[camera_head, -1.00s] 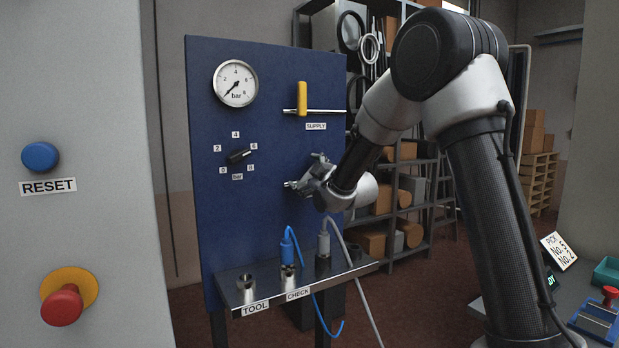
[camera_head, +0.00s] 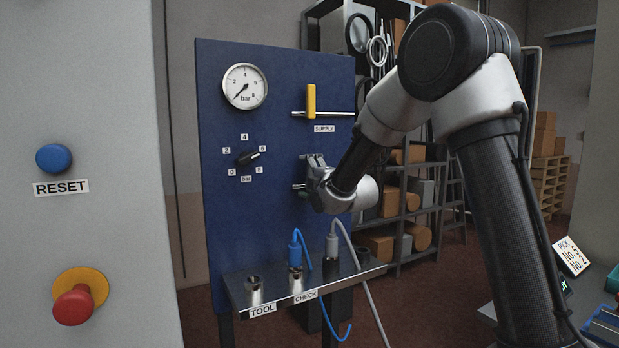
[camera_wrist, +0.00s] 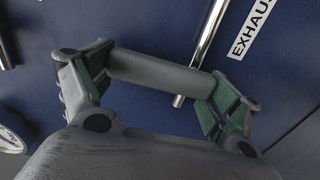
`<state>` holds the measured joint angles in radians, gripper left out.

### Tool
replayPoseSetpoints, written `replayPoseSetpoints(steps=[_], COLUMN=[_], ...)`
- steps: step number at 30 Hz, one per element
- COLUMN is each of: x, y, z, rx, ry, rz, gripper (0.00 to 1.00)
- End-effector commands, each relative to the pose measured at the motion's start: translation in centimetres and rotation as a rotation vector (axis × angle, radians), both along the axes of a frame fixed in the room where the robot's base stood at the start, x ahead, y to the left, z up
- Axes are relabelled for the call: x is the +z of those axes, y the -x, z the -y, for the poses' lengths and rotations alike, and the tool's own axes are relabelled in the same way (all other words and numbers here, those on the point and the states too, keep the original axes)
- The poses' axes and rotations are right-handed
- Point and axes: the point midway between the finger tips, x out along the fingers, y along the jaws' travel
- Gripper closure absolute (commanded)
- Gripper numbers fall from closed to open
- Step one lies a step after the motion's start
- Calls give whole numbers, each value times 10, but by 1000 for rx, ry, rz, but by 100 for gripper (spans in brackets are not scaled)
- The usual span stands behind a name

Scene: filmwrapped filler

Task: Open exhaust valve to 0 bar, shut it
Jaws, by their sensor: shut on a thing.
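The blue panel (camera_head: 230,200) carries a pressure gauge (camera_head: 245,86) with its needle at the low end, near 0. My gripper (camera_head: 315,172) is at the panel below the supply valve, hiding most of the exhaust valve. In the wrist view my gripper (camera_wrist: 160,85) is shut on the grey exhaust valve handle (camera_wrist: 155,72), between its green pads. The handle lies roughly across the chrome exhaust pipe (camera_wrist: 207,35). The partly cut-off EXHAUST label (camera_wrist: 252,28) is beside the pipe. The yellow supply handle (camera_head: 311,101) stands upright, across its pipe.
A selector knob (camera_head: 247,157) sits below the gauge. A steel shelf (camera_head: 300,280) with sockets and hoses juts out under my gripper. A grey wall with a blue reset button (camera_head: 55,158) and red stop button (camera_head: 73,305) stands at left.

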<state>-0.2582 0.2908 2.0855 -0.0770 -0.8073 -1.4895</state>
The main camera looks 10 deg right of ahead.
Motion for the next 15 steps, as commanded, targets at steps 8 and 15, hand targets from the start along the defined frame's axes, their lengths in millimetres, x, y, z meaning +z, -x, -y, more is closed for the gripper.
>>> replayPoseSetpoints(steps=[8,15], x=[-1,-1], y=[1,1], z=[-2,-2], rx=[1,2], ry=[41,45], rz=[12,14], gripper=[53,53])
